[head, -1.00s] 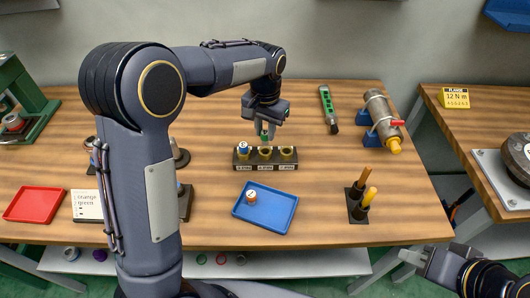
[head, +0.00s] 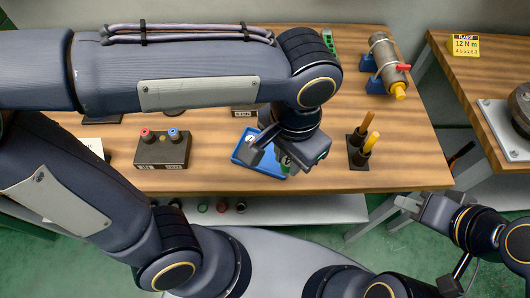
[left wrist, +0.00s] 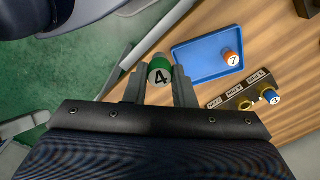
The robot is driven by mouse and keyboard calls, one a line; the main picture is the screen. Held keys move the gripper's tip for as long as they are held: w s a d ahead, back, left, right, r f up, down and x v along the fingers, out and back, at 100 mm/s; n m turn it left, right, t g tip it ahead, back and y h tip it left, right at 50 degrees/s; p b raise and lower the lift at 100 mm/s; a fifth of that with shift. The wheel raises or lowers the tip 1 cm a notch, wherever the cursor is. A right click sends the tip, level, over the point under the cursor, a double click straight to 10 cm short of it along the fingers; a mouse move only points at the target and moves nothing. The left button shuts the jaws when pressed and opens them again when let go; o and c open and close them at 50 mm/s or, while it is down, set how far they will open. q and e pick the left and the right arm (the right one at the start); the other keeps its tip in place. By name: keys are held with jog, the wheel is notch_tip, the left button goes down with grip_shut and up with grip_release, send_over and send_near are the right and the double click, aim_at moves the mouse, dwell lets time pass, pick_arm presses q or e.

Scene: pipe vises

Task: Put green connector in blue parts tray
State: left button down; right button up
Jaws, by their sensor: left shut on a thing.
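My left gripper (head: 272,158) is shut on the green connector (left wrist: 161,70), which carries a "4" on its white end. The connector also shows as a small green patch in the head view (head: 286,161). The blue parts tray (head: 239,156) is partly hidden under my left gripper in the head view. In the left wrist view the tray (left wrist: 186,67) lies just right of the connector, with an orange connector marked "7" (left wrist: 231,58) in it. The green connector is held above, near the tray's edge. My right gripper (head: 402,212) looks open and empty, off the table's front right.
A black holder (left wrist: 238,98) with a blue connector (left wrist: 271,97) stands beyond the tray. A dark box with red and blue knobs (head: 162,150) is left of the tray. A stand with yellow-handled tools (head: 361,148) is right. The table's front edge lies close below.

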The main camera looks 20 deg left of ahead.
pick_arm(q)
jog(key=s, duration=0.3)
jog(key=p, duration=0.1)
send_near(268, 166)
jog(key=w+d, duration=0.2)
jog(key=shift+w+d+f+m, duration=0.15)
jog(key=shift+w+f+m, duration=0.1)
jog(key=shift+f+m, duration=0.05)
jog(key=shift+w+f, duration=0.2)
jog(key=shift+f, duration=1.5)
jog(key=shift+f+b, duration=0.25)
jog(key=shift+b, duration=0.05)
jog(key=c, duration=1.2)
grip_release()
jog(key=shift+r, duration=0.1)
